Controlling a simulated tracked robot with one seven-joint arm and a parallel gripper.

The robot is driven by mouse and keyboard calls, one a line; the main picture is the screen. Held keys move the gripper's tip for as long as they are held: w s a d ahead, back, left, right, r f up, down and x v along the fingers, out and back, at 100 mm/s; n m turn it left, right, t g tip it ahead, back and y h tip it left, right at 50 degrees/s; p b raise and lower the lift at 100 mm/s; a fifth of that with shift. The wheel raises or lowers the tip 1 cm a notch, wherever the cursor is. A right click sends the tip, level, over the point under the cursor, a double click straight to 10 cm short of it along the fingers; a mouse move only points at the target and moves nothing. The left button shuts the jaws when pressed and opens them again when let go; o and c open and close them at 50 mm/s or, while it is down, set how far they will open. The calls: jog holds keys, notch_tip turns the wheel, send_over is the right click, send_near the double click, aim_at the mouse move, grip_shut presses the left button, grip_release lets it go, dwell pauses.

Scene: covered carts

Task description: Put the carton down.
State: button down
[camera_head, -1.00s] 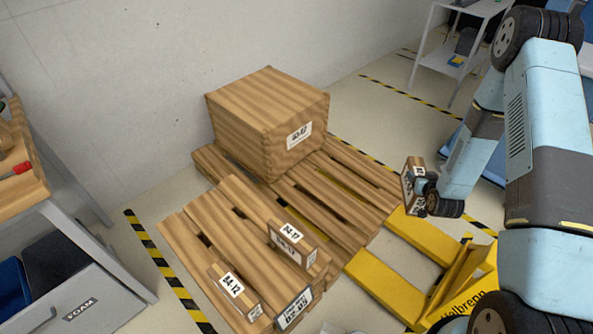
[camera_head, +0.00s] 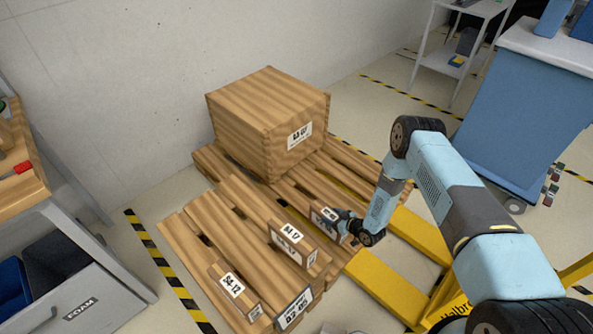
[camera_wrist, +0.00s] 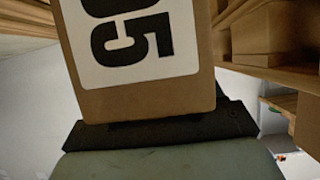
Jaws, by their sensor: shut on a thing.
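My gripper (camera_head: 343,219) is shut on a small brown carton (camera_head: 322,224) with a white label. In the wrist view the carton (camera_wrist: 150,98) fills the upper middle, and its label reads "05". In the head view the carton is over the front right part of the wooden pallet (camera_head: 185,228), just right of another small carton (camera_head: 287,243) labelled "17". I cannot tell whether its underside touches the boards. A third small carton (camera_head: 235,288), labelled "12", lies at the pallet's front left.
A large wooden crate (camera_head: 250,125) sits at the back of the pallet. Yellow forks (camera_head: 385,282) stick out at its right. A grey drawer unit (camera_head: 95,300) stands at the left, and a blue cart (camera_head: 525,120) at the right. Bare boards show between the crate and small cartons.

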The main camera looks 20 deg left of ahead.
aim_at(325, 234)
jog(key=s+a+f, duration=0.1)
jog(key=s+f, duration=0.1)
jog(key=shift+a+f+n+g, duration=0.35)
jog(key=shift+n+g, duration=0.05)
notch_tip(325, 234, down, 4)
jog(key=shift+f, duration=0.2)
jog(key=shift+w+f, duration=0.1)
jog(key=shift+f, duration=2.4)
jog(key=shift+c, duration=0.8)
grip_release()
jog(key=shift+d, duration=0.1)
jog(key=v, duration=1.2)
jog(key=shift+f, duration=0.2)
